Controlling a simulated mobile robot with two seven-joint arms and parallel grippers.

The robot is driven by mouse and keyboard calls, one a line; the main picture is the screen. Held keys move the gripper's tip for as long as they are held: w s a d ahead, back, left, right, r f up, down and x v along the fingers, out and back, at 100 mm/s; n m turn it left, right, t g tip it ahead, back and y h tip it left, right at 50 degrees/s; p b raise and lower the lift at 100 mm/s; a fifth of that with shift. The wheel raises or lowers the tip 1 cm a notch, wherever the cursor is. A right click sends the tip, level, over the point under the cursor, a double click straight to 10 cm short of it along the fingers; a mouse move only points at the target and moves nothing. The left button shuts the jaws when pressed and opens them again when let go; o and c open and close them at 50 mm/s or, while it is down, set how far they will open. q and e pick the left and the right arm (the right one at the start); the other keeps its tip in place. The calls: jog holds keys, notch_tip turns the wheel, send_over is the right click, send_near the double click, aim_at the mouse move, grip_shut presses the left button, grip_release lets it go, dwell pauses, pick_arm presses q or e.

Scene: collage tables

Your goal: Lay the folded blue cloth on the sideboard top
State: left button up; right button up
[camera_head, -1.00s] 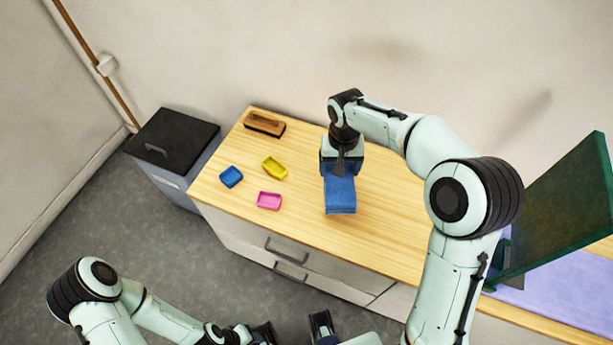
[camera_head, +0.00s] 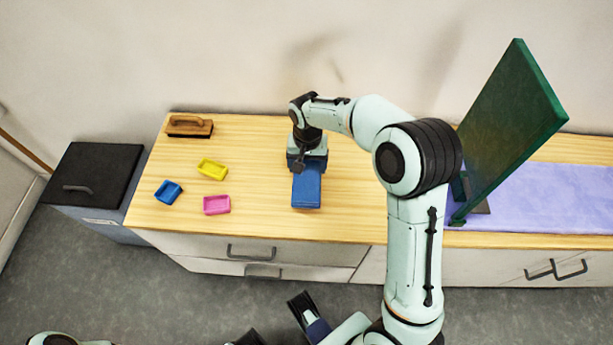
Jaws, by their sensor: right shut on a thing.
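The folded blue cloth (camera_head: 306,188) is a small flat rectangular stack over the middle of the wooden sideboard top (camera_head: 262,222). My right gripper (camera_head: 306,166) points down at the far end of the cloth and is shut on it. The fingertips are mostly hidden by the wrist and the cloth. I cannot tell whether the cloth touches the wood. Of my left arm, only parts show at the bottom edge; the left gripper's fingers cannot be made out.
Left of the cloth lie a yellow tray (camera_head: 212,168), a pink tray (camera_head: 217,205), a blue tray (camera_head: 168,192) and a wooden-handled brush (camera_head: 189,126). A black-lidded bin (camera_head: 95,175) stands left.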

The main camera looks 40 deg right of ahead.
aim_at(307, 176)
jog(key=shift+f+b, duration=0.45)
jog(key=shift+f, duration=2.55)
jog(key=shift+f, duration=0.1)
jog(key=o, duration=1.1)
notch_tip(307, 176, up, 12)
jog(key=shift+r+p, duration=0.1)
jog(key=shift+p, duration=0.95)
